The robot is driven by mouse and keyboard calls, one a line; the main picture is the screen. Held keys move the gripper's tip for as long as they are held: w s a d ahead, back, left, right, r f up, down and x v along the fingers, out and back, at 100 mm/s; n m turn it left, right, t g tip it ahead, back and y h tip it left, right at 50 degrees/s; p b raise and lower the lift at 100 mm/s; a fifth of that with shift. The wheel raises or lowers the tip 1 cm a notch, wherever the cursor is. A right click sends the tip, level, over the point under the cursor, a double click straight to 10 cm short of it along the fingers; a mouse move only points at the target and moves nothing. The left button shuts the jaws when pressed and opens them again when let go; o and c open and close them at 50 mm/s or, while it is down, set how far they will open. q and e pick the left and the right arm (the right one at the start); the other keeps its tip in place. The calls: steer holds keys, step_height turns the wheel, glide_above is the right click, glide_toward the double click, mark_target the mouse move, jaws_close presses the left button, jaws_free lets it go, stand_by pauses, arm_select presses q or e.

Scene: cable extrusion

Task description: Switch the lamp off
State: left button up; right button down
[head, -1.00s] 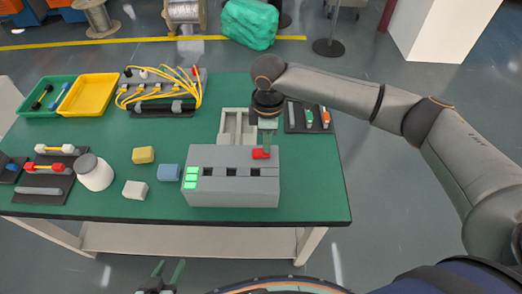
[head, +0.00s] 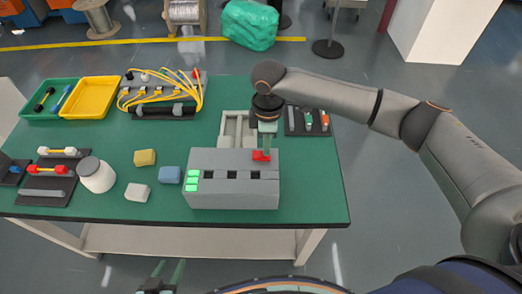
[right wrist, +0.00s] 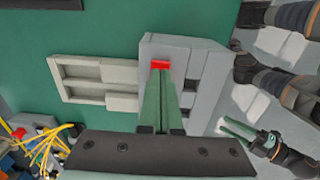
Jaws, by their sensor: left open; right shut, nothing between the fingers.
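A grey box (head: 232,192) stands near the table's front edge. Bright green lit squares (head: 192,181), the only lamp-like thing I see, are at its left end. A red switch (head: 260,156) sits on its top at the back right. My right gripper (head: 266,152) is shut and empty, with its fingertips right at the red switch. In the right wrist view the fingertips (right wrist: 161,76) overlap the near edge of the switch (right wrist: 160,65); I cannot tell if they touch. My left gripper (head: 165,272) is open, low in front of the table, away from the box.
A light grey slotted fixture (head: 236,127) stands behind the box. Blue (head: 169,174), yellow (head: 145,157) and white (head: 137,192) blocks and a white jar (head: 95,174) lie to its left. A yellow cable rack (head: 162,92) and trays (head: 90,96) are at the back left.

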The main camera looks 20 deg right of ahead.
steer(key=shift+r+p, duration=0.65)
steer(key=shift+r, duration=0.1)
steer(key=shift+r+p, duration=0.5)
steer(key=shift+r, duration=0.45)
step_height(320, 180, up, 2)
steer(key=shift+r, duration=0.2)
